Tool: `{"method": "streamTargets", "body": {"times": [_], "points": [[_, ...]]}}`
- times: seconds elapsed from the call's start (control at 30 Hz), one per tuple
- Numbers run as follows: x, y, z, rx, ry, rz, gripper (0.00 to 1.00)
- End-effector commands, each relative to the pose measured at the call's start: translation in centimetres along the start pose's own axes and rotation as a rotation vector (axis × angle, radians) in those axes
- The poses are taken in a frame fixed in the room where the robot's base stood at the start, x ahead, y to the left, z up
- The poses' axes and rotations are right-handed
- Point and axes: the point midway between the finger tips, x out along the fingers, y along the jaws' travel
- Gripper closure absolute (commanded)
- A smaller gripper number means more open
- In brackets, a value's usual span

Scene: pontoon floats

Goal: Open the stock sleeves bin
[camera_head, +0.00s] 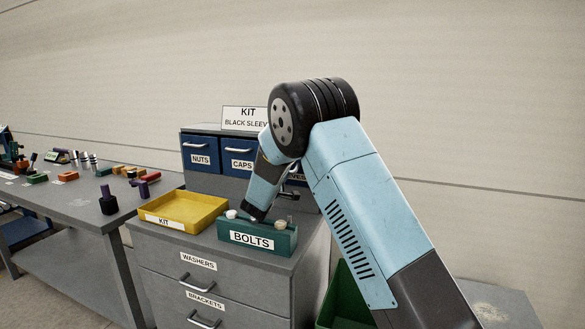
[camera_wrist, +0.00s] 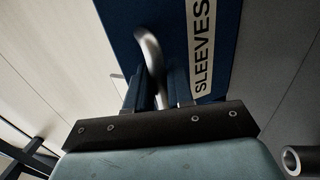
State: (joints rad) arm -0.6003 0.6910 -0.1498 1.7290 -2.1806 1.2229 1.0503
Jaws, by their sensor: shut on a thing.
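The sleeves bin is a blue drawer front with a white SLEEVES label (camera_wrist: 203,45). Its curved metal handle (camera_wrist: 148,42) runs down between the fingers of my gripper (camera_wrist: 158,88) in the wrist view, and the gripper is shut on it. In the head view the bin sits at the right end of the blue bin row. My arm covers most of it there, leaving only the end of its label (camera_head: 297,178) and a little blue. How far the bin is pulled out cannot be told.
The nuts bin (camera_head: 200,146) and caps bin (camera_head: 238,152) are left of it, under a kit sign (camera_head: 245,118). A yellow kit tray (camera_head: 165,222) and a green bolts box (camera_head: 285,243) stand on the grey cabinet below. A workbench (camera_head: 75,213) with small parts is at left.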

Motion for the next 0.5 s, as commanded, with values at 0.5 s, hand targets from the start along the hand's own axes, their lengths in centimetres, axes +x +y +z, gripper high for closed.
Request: {"method": "streamTargets", "body": {"times": [0.5], "points": [[-2.5, -2.4, -0.5, -0.002, 0.010, -0.009, 1.00]]}}
